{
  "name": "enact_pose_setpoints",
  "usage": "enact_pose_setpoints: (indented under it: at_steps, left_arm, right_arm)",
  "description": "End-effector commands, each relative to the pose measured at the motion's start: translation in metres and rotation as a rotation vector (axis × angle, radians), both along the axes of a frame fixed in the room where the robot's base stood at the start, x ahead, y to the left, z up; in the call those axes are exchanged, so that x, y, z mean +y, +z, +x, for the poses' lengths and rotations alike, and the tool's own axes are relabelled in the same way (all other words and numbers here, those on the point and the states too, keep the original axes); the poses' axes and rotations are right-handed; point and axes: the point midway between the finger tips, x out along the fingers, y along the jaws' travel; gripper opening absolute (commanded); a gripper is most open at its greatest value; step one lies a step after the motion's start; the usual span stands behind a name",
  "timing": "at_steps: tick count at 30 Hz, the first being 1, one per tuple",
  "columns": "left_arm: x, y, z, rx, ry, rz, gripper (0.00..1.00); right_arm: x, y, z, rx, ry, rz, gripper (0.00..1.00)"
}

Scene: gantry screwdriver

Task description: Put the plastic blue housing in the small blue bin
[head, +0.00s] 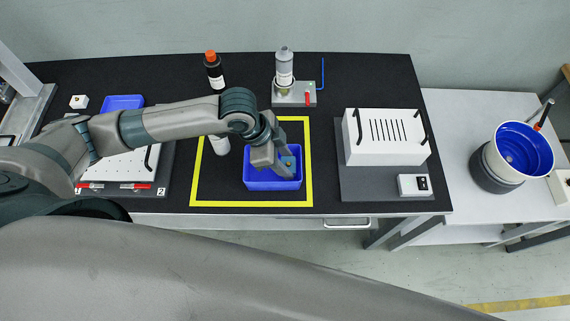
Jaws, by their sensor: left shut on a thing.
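A blue bin (256,183) stands inside the yellow square on the black table. My left gripper (287,167) reaches down over this bin's right part. It is shut on a small blue piece, the plastic blue housing (289,162), which shows between the fingers at or just above the bin's opening. The arm and fingers hide part of the bin's inside, and I cannot tell if the housing touches the bin. Another blue container (123,102) lies at the back left, partly behind my arm. My right gripper is out of view.
A dark bottle with an orange cap (213,70) and a grey bottle on a stand (284,68) are behind. A white slotted box (385,137) stands right. A blue bowl (524,150) is on the side table.

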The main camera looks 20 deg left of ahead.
Motion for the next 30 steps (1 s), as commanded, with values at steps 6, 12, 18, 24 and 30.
enact_pose_setpoints:
  at_steps: [6,12,18,24,30]
  left_arm:
    - [0.0,-0.023,0.0,0.002,0.001,0.001,0.15]
    - [0.0,-0.026,0.0,0.0,0.0,0.0,0.15]
    - [0.0,-0.027,0.0,0.0,0.0,0.0,0.15]
    - [0.0,-0.029,0.0,0.0,0.0,0.0,0.46]
    - [0.0,-0.029,0.0,0.0,0.0,0.0,0.46]
  right_arm:
    - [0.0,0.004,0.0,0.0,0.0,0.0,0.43]
    - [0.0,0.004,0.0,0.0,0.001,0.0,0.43]
    - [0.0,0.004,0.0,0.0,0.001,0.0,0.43]
    - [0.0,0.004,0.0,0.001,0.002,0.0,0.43]
    - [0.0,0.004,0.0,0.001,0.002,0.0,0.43]
